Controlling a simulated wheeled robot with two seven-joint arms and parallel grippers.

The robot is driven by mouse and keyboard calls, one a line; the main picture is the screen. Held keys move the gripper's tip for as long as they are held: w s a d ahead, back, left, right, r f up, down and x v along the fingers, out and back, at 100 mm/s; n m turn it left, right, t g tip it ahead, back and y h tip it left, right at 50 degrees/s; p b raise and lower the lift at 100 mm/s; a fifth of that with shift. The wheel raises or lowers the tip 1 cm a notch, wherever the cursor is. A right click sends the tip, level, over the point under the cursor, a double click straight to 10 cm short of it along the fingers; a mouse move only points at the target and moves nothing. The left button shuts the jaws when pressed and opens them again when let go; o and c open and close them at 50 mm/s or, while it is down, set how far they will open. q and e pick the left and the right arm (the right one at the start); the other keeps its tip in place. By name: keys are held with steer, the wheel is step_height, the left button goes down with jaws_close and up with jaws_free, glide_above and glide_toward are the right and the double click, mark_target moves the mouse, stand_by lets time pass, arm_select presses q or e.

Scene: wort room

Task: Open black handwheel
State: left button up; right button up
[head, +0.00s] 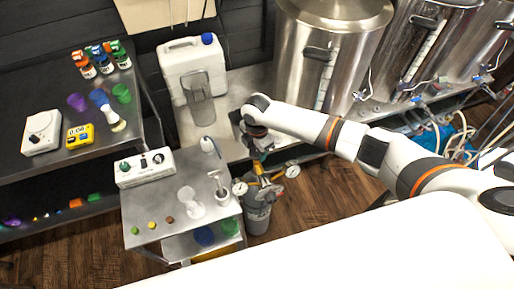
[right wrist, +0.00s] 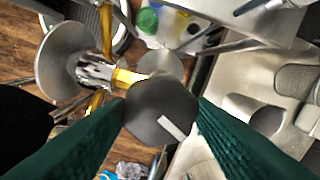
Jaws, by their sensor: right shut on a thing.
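The black handwheel (right wrist: 160,112) is a dark round knob with a pale stripe, seen end-on in the right wrist view. It sits on a brass valve with gauges (right wrist: 97,72). In the head view, the brass regulator (head: 263,188) stands on top of a grey gas cylinder (head: 257,218), with one dial on each side. My right gripper (right wrist: 162,108) has its green fingers on both sides of the handwheel, shut on it. In the head view the right wrist is above the cylinder and largely hides the handwheel. My left gripper is not in view.
A steel cart (head: 150,215) with a white control box (head: 145,167) stands left of the cylinder. A white jug (head: 192,70) and large steel kettles (head: 335,50) are behind. A dark bench (head: 60,160) with bottles is at far left. Wooden floor shows right of the cylinder.

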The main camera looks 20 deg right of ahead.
steer(key=shift+r, duration=0.1)
steer(key=o, duration=0.9)
steer(key=shift+o, duration=0.2)
step_height(320, 180, up, 12)
steer(key=b, duration=0.2)
steer(key=shift+b, duration=0.35)
